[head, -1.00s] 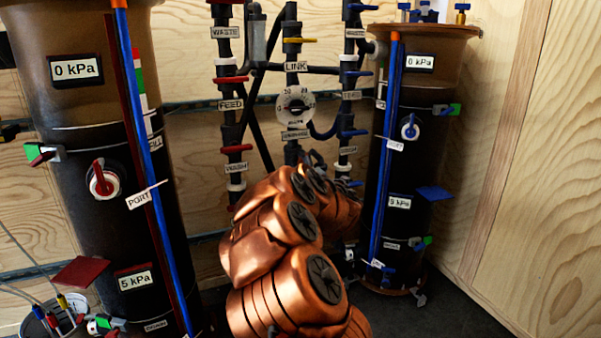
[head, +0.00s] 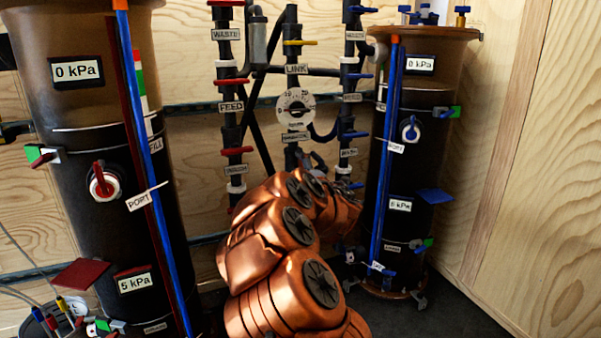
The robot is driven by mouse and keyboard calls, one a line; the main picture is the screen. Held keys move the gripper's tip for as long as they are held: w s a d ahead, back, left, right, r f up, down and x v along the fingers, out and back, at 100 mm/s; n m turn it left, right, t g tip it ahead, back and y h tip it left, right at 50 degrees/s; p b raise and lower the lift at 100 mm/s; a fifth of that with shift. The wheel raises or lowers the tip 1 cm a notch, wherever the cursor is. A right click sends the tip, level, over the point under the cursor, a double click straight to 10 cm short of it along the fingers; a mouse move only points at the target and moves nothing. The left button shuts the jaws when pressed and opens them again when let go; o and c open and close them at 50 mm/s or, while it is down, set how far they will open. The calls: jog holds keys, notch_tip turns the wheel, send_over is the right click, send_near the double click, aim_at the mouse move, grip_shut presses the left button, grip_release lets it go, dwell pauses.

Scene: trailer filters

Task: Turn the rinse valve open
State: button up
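I cannot single out the rinse valve, as the small labels are blurred. The third label on the left pipe (head: 236,170) sits under a red handle (head: 237,150) lying sideways. The third label on the right pipe (head: 348,153) sits under a blue handle (head: 354,134), also sideways. Another blue handle (head: 355,185) shows lower on the right pipe, beside my copper arm. My gripper (head: 317,161) is at the arm's far end by the lower manifold; only some dark grey parts show. Its fingers, and any contact with a handle, are hidden behind the arm.
A large dark filter column (head: 75,110) stands at left and another (head: 420,160) at right, both with projecting valves and level tubes. A round dial (head: 296,107) sits on the middle pipe below a yellow handle (head: 300,43). Bare floor (head: 450,315) shows at lower right.

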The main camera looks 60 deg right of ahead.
jog(key=shift+s, duration=0.1)
jog(key=v, duration=1.2)
dwell(0.6)
jog(key=w+a+r+m+g+h+p, duration=0.15)
jog(key=a+r+m+g+p, duration=0.3)
jog(key=r+p, duration=0.5)
jog(key=w+a+r+m+g+p, duration=0.2)
jog(key=a+r+m+g+p, duration=0.15)
jog(key=r+m+p, duration=0.45)
jog(key=s+a+r+g+y+p, duration=0.1)
jog(key=s+a+r+y+p, duration=0.1)
jog(key=a+p, duration=0.55)
jog(key=s+a+r+g+y+p, duration=0.1)
jog(key=s+a+g+y+p, duration=0.2)
jog(key=a, duration=0.7)
jog(key=s+a+r+y+p, duration=0.1)
jog(key=a+r+y+p, duration=0.1)
jog(key=a+p, duration=0.5)
jog(key=s+a+r+g+y+p, duration=0.2)
jog(key=s+a+r+p, duration=0.1)
jog(key=s+a, duration=0.4)
jog(key=s+a+r+n+g+y+p, duration=0.1)
jog(key=s+a+r+g+y+p, duration=0.1)
jog(key=s+a+r+p, duration=0.2)
jog(key=s+a+p, duration=0.1)
jog(key=s+a, duration=0.2)
jog(key=a, duration=0.3)
jog(key=shift+a+g, duration=0.4)
